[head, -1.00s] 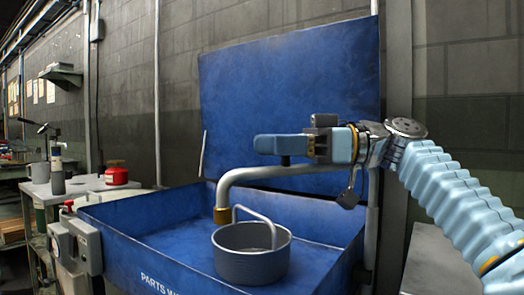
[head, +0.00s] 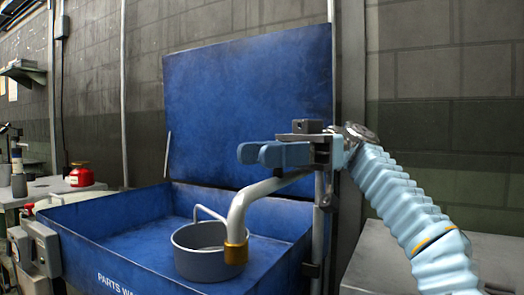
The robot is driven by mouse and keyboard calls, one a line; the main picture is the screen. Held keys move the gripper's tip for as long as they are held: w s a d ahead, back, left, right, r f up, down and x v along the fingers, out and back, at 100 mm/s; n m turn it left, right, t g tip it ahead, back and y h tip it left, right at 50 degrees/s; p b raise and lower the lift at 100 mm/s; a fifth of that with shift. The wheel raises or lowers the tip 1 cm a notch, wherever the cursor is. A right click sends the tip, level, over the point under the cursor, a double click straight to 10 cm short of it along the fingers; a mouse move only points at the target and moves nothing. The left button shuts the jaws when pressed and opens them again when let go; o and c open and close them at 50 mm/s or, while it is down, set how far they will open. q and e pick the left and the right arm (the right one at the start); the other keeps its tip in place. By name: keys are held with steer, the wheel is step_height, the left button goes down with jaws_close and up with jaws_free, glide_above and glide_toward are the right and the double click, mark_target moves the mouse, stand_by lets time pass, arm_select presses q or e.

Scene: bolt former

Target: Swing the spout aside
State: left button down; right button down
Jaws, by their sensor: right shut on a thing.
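The spout (head: 240,207) is a bent pale metal pipe with a brass-coloured end (head: 236,253), and it hangs over the blue parts washer basin (head: 130,237). The brass end shows in front of the right side of a round grey basket (head: 192,264) with a raised handle. My right gripper (head: 263,154) comes in from the right, its light blue fingers just above the spout. It is shut on the spout; the fingers hide the exact place of contact. My left gripper is out of view.
The raised blue lid (head: 245,105) stands behind the basin. A vertical post (head: 318,225) rises at the basin's right, close to my right arm. A red can (head: 80,175) is on the side table at left. A grey worktop (head: 385,262) lies at right.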

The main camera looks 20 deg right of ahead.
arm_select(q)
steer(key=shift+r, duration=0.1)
arm_select(e)
steer(key=shift+s+d+r, duration=0.1)
steer(key=shift+s+r, duration=0.05)
steer(key=shift+r, duration=0.15)
steer(key=c, duration=0.8)
jaws_free()
steer(key=shift+s, duration=0.1)
steer(key=shift+f, duration=0.1)
steer(key=shift+w+d, duration=0.15)
steer(key=shift+w, duration=0.05)
arm_select(q)
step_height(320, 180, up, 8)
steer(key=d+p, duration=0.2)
steer(key=p, duration=0.6)
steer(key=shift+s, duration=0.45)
arm_select(e)
steer(key=v, duration=1.3)
steer(key=shift+w+d, duration=0.1)
steer(key=shift+d, duration=0.15)
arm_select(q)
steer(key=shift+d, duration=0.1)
